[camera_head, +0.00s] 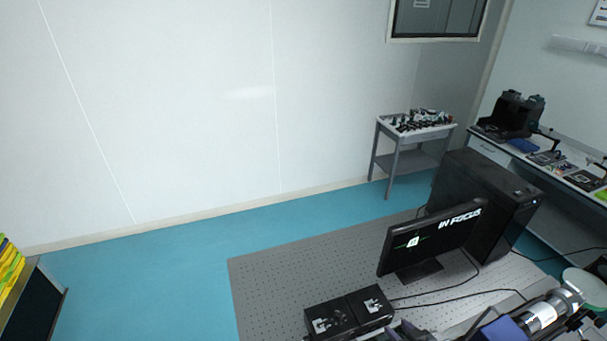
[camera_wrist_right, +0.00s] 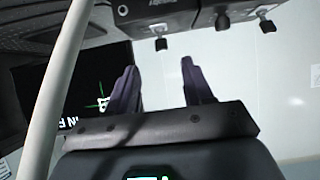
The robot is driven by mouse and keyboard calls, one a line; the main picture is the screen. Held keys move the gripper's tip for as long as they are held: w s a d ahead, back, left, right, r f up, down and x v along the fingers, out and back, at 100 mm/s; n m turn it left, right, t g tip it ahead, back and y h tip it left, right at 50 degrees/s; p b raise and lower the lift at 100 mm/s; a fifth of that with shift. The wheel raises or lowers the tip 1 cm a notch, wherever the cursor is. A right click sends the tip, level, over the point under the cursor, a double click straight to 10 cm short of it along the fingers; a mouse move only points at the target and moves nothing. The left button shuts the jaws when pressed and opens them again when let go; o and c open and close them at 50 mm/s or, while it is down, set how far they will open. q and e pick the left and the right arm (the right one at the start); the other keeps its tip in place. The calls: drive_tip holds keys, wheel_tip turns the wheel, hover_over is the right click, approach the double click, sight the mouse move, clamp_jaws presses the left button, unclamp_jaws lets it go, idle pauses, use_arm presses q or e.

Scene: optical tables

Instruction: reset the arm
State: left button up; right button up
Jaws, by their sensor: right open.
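My right gripper (camera_wrist_right: 157,80) shows in the right wrist view with two dark purple fingers standing apart. Nothing is between the fingers. In the head view only parts of what looks like my right arm and gripper reach in at the bottom edge, right of centre. The rest is cut off by the frame. My left gripper is in neither view.
A perforated optical table (camera_head: 270,285) bears a monitor (camera_head: 432,238), a black computer case (camera_head: 485,200) and black boxes (camera_head: 348,313). A grey cart (camera_head: 388,160) stands behind. In the wrist view, a dark housing with knobs (camera_wrist_right: 185,14) is near the fingers. Blue floor is clear at left.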

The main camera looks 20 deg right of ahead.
drive_tip(key=s+a+r+n+g+p, duration=0.2)
drive_tip(key=s+a+r+n+g, duration=0.15)
drive_tip(key=s+a, duration=0.8)
use_arm(q)
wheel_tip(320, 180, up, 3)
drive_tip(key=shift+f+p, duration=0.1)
drive_tip(key=shift+p, duration=0.2)
use_arm(e)
drive_tip(key=s+a+r+m+g, duration=0.2)
drive_tip(key=s+a+r+g, duration=0.3)
drive_tip(key=s+a+r, duration=0.2)
wheel_tip(320, 180, up, 2)
drive_tip(key=shift+s+r, duration=0.25)
drive_tip(key=shift+s, duration=0.9)
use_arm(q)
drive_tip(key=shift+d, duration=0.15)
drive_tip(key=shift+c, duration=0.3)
